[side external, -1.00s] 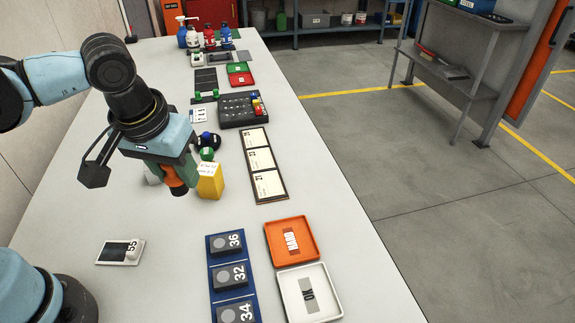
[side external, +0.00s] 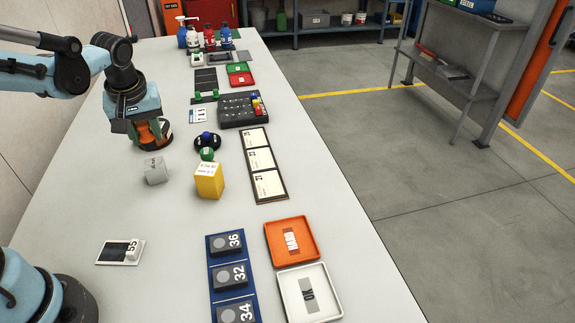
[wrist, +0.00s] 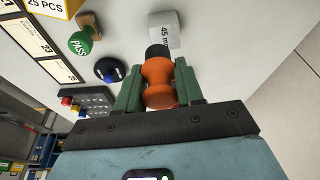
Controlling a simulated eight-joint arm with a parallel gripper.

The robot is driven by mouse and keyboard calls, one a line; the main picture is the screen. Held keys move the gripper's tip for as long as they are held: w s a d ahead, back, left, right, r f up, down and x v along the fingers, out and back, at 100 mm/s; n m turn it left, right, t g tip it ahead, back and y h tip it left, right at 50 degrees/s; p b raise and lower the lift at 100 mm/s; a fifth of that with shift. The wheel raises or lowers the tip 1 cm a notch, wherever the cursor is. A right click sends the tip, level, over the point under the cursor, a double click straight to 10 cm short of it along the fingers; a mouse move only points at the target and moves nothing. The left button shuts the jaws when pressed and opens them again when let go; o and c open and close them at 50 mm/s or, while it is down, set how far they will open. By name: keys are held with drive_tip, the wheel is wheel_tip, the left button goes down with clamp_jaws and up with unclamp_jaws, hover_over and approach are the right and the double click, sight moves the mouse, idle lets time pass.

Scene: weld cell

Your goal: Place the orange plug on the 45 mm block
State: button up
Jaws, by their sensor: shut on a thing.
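The orange plug (wrist: 158,82) has a dark end and sits between the two green fingers of my gripper (wrist: 160,90) in the wrist view. The fingers are shut on it. In the side view my gripper (side external: 150,132) is beyond the 45 mm block, farther up the table, and mostly hides the plug. The 45 mm block (side external: 156,170) is a small light grey cube on the table. In the wrist view the block (wrist: 165,32) shows its "45 m" marking just past the plug's dark end. The plug is apart from the block in the side view.
A yellow box (side external: 209,182) stands right of the block, with a green stamp (side external: 207,154) and a dark stamp with a blue knob (side external: 206,140) behind it. Three cards (side external: 262,160) lie farther right.

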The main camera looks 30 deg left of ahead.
sight(137, 124)
drive_tip(key=shift+w+a+f, duration=0.15)
drive_tip(key=shift+a+f, duration=0.25)
drive_tip(key=shift+a, duration=0.2)
drive_tip(key=shift+w+a+f, duration=0.1)
drive_tip(key=shift+a+f, duration=0.3)
drive_tip(key=shift+a, duration=0.15)
drive_tip(key=shift+f, duration=1.95)
drive_tip(key=shift+f, duration=0.15)
drive_tip(key=o, duration=1)
drive_tip(key=v, duration=1.2)
drive_tip(key=shift+w, duration=0.1)
drive_tip(key=shift+d, duration=0.1)
drive_tip(key=s+d+f+m+t+h, duration=0.2)
drive_tip(key=s+d+f+m+t, duration=0.1)
drive_tip(key=d+m, duration=0.6)
drive_tip(key=shift+s+d+m+t+h, duration=0.3)
drive_tip(key=shift+s+m+t, duration=0.2)
drive_tip(key=shift+m+t, duration=0.45)
